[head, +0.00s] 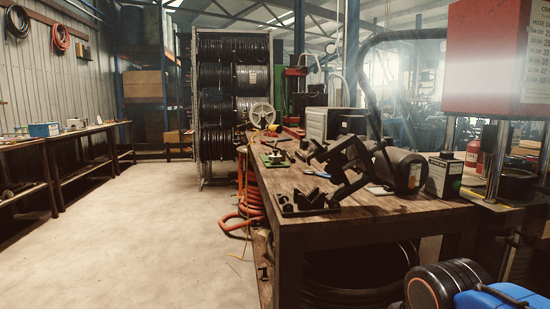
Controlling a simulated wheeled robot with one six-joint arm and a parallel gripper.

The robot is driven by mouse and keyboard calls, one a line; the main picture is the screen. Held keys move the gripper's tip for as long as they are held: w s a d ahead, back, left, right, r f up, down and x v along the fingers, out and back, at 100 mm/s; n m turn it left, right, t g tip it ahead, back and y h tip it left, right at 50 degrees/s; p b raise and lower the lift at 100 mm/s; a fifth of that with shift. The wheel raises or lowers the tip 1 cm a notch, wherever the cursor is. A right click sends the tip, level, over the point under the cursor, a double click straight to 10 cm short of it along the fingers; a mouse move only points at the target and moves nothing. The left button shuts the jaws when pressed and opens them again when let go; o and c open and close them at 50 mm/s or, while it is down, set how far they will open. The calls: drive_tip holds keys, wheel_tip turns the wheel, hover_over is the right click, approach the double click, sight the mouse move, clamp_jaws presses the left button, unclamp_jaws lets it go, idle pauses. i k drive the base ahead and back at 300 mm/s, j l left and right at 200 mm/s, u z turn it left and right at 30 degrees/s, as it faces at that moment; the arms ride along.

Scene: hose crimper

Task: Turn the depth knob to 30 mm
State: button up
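No depth knob can be made out in the head view. A large red machine body (487,68) stands at the upper right, cut off by the picture's edge. It rests on shiny metal posts and looks like the crimper. A white chart (538,62) with rows of numbers is on its right side, partly cut off.
Hose reels (233,77) stand behind. The concrete floor (130,230) at left is clear.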

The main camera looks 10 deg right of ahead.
sight(276, 157)
drive_tip(key=i+j, duration=0.2)
drive_tip(key=j, duration=0.2)
drive_tip(key=i+j, duration=0.2)
drive_tip(key=j, duration=0.15)
drive_tip(key=i+j+z, duration=0.1)
drive_tip(key=j, duration=0.3)
drive_tip(key=i, duration=0.1)
